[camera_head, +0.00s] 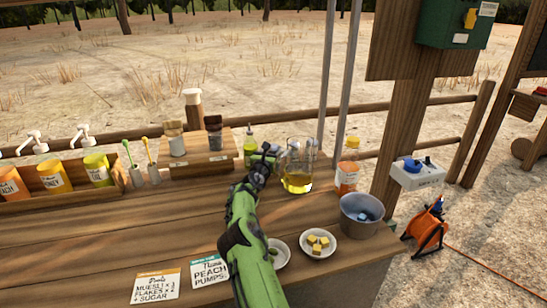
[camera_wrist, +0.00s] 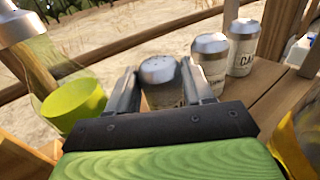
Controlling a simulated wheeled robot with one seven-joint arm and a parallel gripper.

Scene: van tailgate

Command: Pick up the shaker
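A shaker (camera_wrist: 160,78) with a domed metal top stands between the two fingers of my gripper (camera_wrist: 158,82) in the wrist view. The fingers are apart, one on each side of it; I cannot tell whether they touch it. Two similar shakers, a middle one (camera_wrist: 209,62) and a farther one (camera_wrist: 243,47), stand in a row to its right. The farthest shows the letters "CA". In the head view my gripper (camera_head: 264,158) is beyond the end of my green arm, left of the glass jug, and I cannot make out the shaker there.
The glass jug (camera_head: 298,168) of yellow liquid is close on the right. A green bottle (camera_head: 250,146) is close on the left; it also shows in the wrist view (camera_wrist: 72,106). A wooden box (camera_head: 197,160) bears jars. A metal pot (camera_head: 362,214) and bowl of cubes (camera_head: 318,252) stand nearer.

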